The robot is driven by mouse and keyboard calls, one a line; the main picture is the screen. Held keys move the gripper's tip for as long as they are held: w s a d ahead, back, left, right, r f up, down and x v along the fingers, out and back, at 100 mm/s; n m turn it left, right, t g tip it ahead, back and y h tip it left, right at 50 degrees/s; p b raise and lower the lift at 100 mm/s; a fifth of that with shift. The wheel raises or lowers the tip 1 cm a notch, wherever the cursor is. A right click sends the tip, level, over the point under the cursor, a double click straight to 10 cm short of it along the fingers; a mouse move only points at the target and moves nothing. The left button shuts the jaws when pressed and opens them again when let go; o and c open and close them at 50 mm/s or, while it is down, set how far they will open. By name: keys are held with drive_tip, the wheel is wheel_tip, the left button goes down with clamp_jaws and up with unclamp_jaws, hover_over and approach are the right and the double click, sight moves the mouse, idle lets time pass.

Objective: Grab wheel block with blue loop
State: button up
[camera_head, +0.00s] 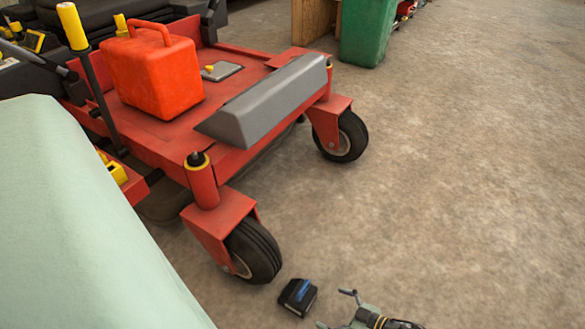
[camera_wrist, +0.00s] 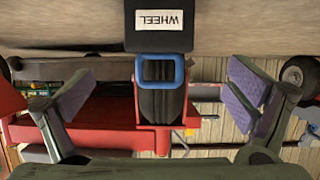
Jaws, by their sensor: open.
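The wheel block (camera_head: 297,298) is a small dark block on the floor near the mower's front caster wheel, with blue on its top. In the wrist view, which appears upside down, the block (camera_wrist: 160,38) shows a white WHEEL label (camera_wrist: 159,21) and a blue loop (camera_wrist: 160,55). My gripper (camera_head: 336,310) is at the bottom of the head view, just right of the block and apart from it. Its fingers are spread and empty. In the wrist view my gripper (camera_wrist: 160,97) has one finger on each side, with the loop near the centre line, beyond the fingertips.
The near caster wheel (camera_head: 254,251) of the red mower (camera_head: 150,125) stands close behind the block. An orange can (camera_head: 153,78) rests on the mower deck. A pale green surface (camera_head: 75,225) fills the lower left. A green bin (camera_head: 371,30) stands far back. The floor (camera_head: 480,180) at right is clear.

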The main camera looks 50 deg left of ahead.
sight(309, 298)
drive_tip(key=b+x, duration=0.3)
drive_tip(key=x, duration=0.8)
drive_tip(key=shift+f, duration=0.15)
drive_tip(key=shift+c, duration=0.5)
drive_tip(key=c, duration=1.5)
drive_tip(key=shift+c, duration=0.3)
drive_tip(key=shift+r, duration=0.2)
